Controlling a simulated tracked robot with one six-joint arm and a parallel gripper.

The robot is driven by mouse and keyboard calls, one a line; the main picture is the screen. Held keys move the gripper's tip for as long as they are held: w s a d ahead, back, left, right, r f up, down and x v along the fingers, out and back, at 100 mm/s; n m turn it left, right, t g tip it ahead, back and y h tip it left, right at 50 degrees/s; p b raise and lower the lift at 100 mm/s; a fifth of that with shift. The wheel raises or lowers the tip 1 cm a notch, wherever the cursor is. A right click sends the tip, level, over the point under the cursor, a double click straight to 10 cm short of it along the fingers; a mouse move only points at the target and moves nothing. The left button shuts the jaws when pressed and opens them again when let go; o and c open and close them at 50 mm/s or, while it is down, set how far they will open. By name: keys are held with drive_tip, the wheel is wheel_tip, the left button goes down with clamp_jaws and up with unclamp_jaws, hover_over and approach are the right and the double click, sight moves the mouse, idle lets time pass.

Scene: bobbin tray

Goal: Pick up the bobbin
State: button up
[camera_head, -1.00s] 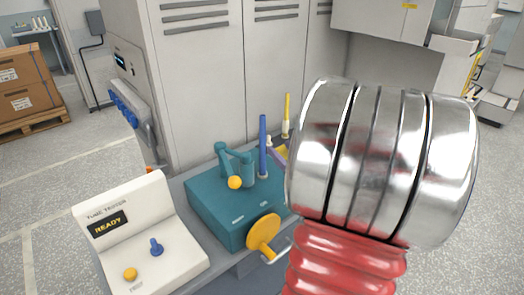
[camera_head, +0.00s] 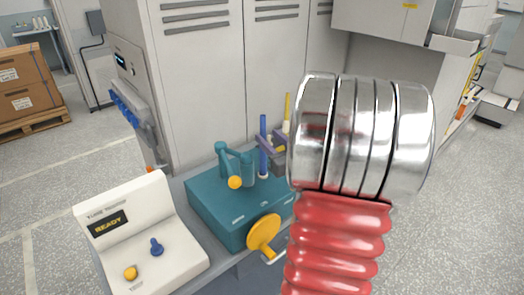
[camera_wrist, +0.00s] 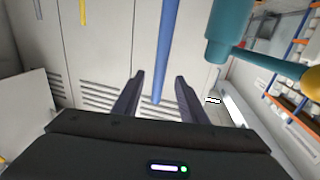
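I see no thing plainly recognisable as a bobbin; a slender blue rod (camera_head: 263,140) standing upright beside the teal machine may be it. In the wrist view the blue rod (camera_wrist: 163,50) comes down from the top edge, its end appearing between my fingers. My gripper (camera_wrist: 157,80) is open, its two dark fingers apart on either side of the rod in the picture, with clear gaps. I cannot tell how deep the rod sits between them. In the head view my silver-and-red arm hides most of the gripper; a purple-grey part shows beside the rod.
The teal machine (camera_head: 232,212) carries a yellow knob (camera_head: 235,182) and a yellow crank wheel (camera_head: 264,231). A yellow rod (camera_head: 287,108) stands behind the blue one. The white tester (camera_head: 150,240) stands at left. Grey lockers (camera_head: 200,80) rise close behind the bench.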

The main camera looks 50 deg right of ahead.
sight(264, 134)
drive_tip(key=x, duration=0.5)
drive_tip(key=shift+f, duration=0.1)
idle(0.4)
clamp_jaws()
idle(0.4)
